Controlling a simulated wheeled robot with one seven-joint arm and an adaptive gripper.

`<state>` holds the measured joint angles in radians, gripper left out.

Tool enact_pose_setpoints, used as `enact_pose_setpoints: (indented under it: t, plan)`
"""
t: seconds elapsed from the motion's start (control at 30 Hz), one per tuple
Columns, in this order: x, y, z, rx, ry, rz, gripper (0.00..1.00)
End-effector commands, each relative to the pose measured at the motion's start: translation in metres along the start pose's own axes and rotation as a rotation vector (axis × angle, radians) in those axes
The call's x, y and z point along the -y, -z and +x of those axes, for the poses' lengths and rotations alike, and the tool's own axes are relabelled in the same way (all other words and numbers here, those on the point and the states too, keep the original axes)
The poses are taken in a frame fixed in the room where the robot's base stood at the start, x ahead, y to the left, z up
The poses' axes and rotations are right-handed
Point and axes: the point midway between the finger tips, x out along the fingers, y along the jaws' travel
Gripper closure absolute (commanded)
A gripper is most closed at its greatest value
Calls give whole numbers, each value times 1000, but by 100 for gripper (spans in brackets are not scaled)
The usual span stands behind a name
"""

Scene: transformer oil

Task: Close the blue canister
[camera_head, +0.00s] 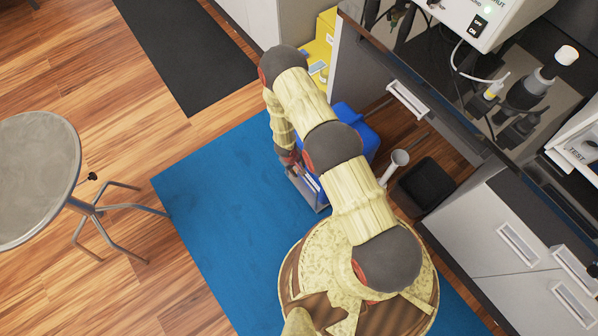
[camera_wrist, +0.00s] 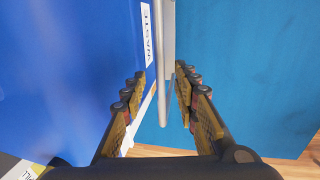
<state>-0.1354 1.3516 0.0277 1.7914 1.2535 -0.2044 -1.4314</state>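The blue canister (camera_head: 359,126) stands on the floor beside the cabinet, partly hidden behind my arm in the head view. In the wrist view its blue side (camera_wrist: 70,60) fills the left, with a white label reading WASTE. A grey upright edge with a bar (camera_wrist: 167,60) runs along its right side; I cannot tell whether it is a lid, door or handle. My gripper (camera_wrist: 162,108) is open, one row of fingers on each side of this edge, with gaps visible. In the head view, my gripper (camera_head: 291,160) is low beside the canister and partly hidden.
A blue mat (camera_head: 215,185) covers the floor on the left, mostly clear. A stool (camera_head: 40,170) stands farther left. A black bin (camera_head: 430,186) and a pale funnel-like object (camera_head: 397,160) are right of the canister. Cabinets (camera_head: 510,235) bound the right; a yellow container (camera_head: 322,48) stands behind.

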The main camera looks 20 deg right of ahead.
Motion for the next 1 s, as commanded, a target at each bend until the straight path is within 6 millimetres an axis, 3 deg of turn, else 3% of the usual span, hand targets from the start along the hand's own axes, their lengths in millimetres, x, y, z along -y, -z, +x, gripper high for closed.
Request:
enact_pose_setpoints:
  t: [0.1, 0.3, 0.67, 1.0]
  plan:
    - [1, -1, 22, 2, 1, 2, 70]
    - [0, 0, 40, 0, 1, 2, 70]
    - [0, 0, 43, 0, 1, 2, 71]
    - [0, 0, 43, 0, 1, 2, 90]
